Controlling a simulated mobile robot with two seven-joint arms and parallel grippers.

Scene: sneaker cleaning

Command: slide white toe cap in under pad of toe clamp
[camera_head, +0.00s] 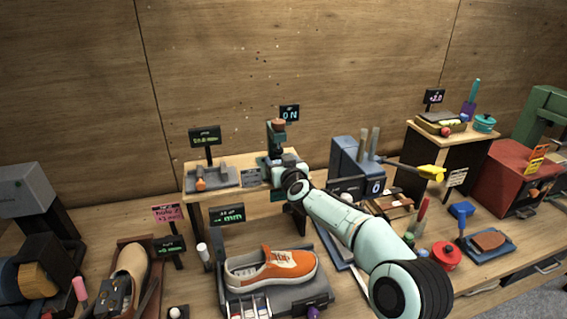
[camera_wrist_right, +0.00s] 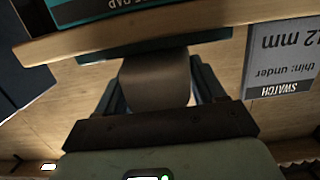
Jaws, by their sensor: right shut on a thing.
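My right gripper (camera_wrist_right: 158,98) has its dark fingers closed around a grey-brown rounded piece (camera_wrist_right: 155,80), just below a wooden board edge in the wrist view. In the head view the right arm reaches to the small wooden shelf, and the fingertips are hidden there. An orange sneaker (camera_head: 290,265) with a pale left part lies on a dark grey tray (camera_head: 318,298) in front of the shelf. I cannot pick out a separate white toe cap. A green device with a brown top (camera_head: 278,135) stands on the shelf; I cannot tell whether it is the toe clamp. My left gripper is not in view.
A grey fixture (camera_head: 225,178) stands on the shelf's left. A tan shoe (camera_head: 131,262) is at lower left. Blue box (camera_head: 345,160), red pot (camera_head: 446,256) and blue brush (camera_head: 462,211) stand to the right. A grey swatch sign (camera_wrist_right: 283,55) is close beside the gripper.

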